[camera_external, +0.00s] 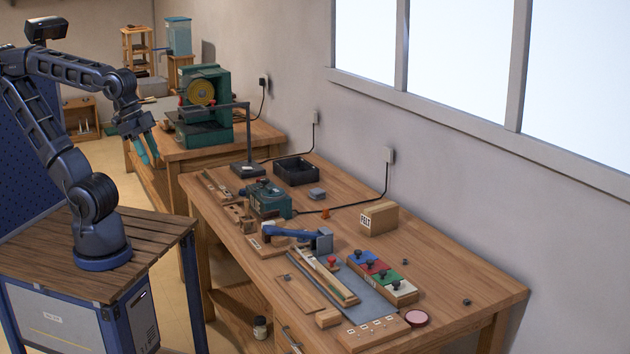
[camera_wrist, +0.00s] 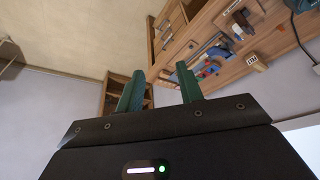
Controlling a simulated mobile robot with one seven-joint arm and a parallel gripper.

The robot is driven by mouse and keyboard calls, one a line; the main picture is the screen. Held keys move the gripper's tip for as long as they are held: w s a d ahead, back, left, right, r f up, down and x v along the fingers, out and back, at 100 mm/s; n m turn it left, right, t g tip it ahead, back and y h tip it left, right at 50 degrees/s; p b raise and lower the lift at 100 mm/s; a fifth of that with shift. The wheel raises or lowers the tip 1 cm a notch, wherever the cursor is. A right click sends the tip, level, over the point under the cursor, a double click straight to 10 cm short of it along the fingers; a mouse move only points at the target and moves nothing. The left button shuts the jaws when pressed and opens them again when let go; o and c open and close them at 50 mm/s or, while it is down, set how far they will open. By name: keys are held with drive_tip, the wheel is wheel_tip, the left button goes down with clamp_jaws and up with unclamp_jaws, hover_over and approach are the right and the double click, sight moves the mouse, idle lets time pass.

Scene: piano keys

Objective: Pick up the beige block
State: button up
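A beige block (camera_external: 402,294) with a dark knob is at the near end of a row of knobbed blocks on the workbench (camera_external: 455,278) in the external view. The row also has a blue block (camera_external: 361,257), a red block (camera_external: 374,267) and a green block (camera_external: 388,279). My gripper (camera_external: 150,153) is raised at the far left, well away from the row. In the wrist view its two green fingers (camera_wrist: 160,85) stand apart with nothing between them. I cannot make out the beige block in the wrist view.
A box labelled FELT (camera_external: 379,218) stands behind the row. A small wooden block (camera_external: 328,318) and a pink round tin (camera_external: 416,317) lie near the front. A blue-handled tool (camera_external: 290,234), a green machine (camera_external: 269,199) and a black tray (camera_external: 296,171) occupy the bench farther back.

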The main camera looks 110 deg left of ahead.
drive_tip(key=o, duration=0.9)
drive_tip(key=m+g+h, duration=0.1)
drive_tip(key=m+h, duration=0.2)
drive_tip(key=m, duration=0.6)
hover_over(329, 313)
drive_tip(key=s+a, duration=0.3)
wheel_tip(329, 313, down, 29)
drive_tip(key=shift+d+x, duration=0.1)
drive_tip(key=shift+x, duration=2.6)
drive_tip(key=shift+d+x, duration=0.15)
drive_tip(key=shift+x, duration=2.5)
